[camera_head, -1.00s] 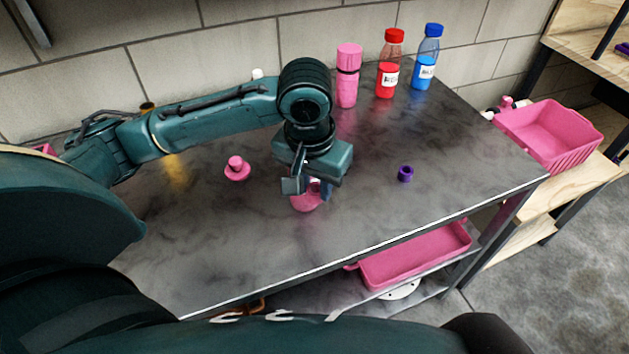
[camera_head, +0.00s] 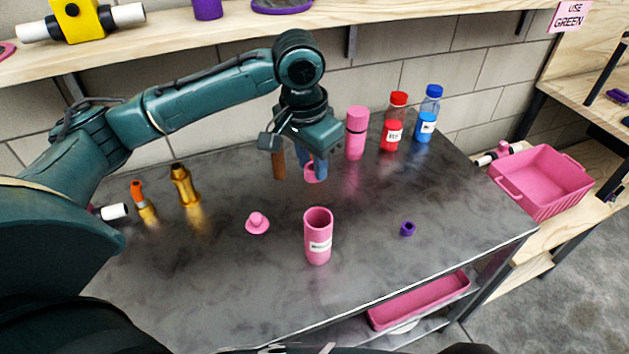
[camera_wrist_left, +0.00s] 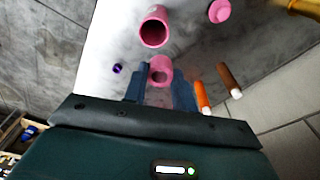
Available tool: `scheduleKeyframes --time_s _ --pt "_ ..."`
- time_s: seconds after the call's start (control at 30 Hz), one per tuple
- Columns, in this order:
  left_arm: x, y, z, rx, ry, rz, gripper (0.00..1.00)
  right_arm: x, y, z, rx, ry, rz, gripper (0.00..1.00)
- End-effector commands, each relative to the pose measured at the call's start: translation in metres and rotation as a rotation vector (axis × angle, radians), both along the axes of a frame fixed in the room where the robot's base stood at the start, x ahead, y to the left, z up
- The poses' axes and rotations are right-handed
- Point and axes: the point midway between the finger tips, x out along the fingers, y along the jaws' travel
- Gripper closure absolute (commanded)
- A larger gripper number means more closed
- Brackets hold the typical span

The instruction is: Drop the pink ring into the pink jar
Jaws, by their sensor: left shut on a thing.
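The pink jar (camera_head: 319,240) stands upright on the dark table with its mouth open. It also shows in the left wrist view (camera_wrist_left: 154,31). My left gripper (camera_head: 310,168) is shut on the pink ring (camera_head: 313,174). It holds the ring behind the jar, apart from it and above the table. In the left wrist view the ring (camera_wrist_left: 160,72) sits between the fingertips, just below the jar's mouth in the picture. A pink lid with a knob (camera_head: 257,223) lies left of the jar. My right gripper is not in view.
A purple ring (camera_head: 407,229) lies right of the jar. Pink, red (camera_head: 393,125) and blue bottles stand at the back. Brass pieces (camera_head: 184,187) stand at the left, and a brown rod (camera_head: 279,160) shows beside my gripper. A pink bin (camera_head: 545,182) is at right.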

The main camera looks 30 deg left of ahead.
Motion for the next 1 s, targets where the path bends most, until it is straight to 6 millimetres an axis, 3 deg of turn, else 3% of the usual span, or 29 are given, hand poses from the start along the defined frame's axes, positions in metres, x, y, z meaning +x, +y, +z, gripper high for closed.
scheduleKeyframes --time_s 0.13,0.6,0.97,1.0 --pt "0.002 0.002 -0.004 0.000 0.002 -0.005 0.94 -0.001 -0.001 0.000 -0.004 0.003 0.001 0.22" --pt "0.001 0.002 -0.052 0.001 0.001 -0.004 0.94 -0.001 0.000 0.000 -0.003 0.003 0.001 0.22" --pt "0.001 0.002 -0.057 0.000 0.000 -0.004 0.94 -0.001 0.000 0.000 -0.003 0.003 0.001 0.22" --pt "0.002 0.002 -0.057 0.000 0.000 -0.004 0.72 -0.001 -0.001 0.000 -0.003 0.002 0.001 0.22"
